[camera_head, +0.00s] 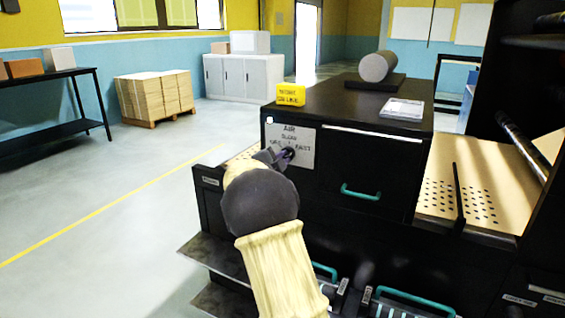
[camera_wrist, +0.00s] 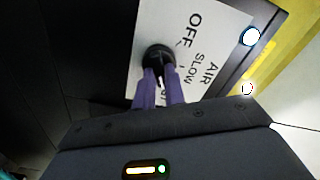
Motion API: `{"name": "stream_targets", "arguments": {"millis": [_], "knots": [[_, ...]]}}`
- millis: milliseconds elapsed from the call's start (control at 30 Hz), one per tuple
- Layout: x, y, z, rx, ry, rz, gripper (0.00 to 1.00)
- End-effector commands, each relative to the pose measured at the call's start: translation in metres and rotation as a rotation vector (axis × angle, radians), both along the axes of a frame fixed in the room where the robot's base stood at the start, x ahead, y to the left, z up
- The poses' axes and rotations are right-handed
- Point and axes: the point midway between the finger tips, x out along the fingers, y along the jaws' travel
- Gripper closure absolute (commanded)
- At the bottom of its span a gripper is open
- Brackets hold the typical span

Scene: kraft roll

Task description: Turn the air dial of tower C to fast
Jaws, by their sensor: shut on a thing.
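The air dial (camera_wrist: 158,55) is a small dark round knob on a pale plate (camera_wrist: 205,40) on the front of a black cabinet. In the wrist view the plate reads AIR, SLOW and OFF, and a further word is mostly hidden by my fingers. My gripper (camera_wrist: 160,80) has its two purple fingers closed on the dial. In the head view the dial (camera_head: 288,152) shows at my fingertips, on the lower part of the plate (camera_head: 301,137). I cannot tell which mark the dial points to.
The cabinet (camera_head: 337,107) has a teal-handled drawer front (camera_head: 345,170) right of the plate. A yellow block (camera_head: 291,94), a grey roll (camera_head: 378,66) and papers (camera_head: 402,108) lie on top. Perforated tan boards (camera_head: 480,170) are at right. Open floor (camera_head: 110,200) is at left.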

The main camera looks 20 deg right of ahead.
Motion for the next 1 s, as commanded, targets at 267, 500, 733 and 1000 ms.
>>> {"name": "stream_targets", "arguments": {"millis": [267, 500, 733, 1000], "knots": [[0.0, 0.0, -0.001, 0.002, 0.001, 0.0, 0.84], [0.0, 0.0, -0.001, 0.0, 0.002, 0.0, 0.66], [-0.002, 0.003, -0.001, 0.0, 0.0, 0.001, 0.66], [-0.025, 0.033, -0.001, 0.002, 0.001, 0.003, 0.66]]}}
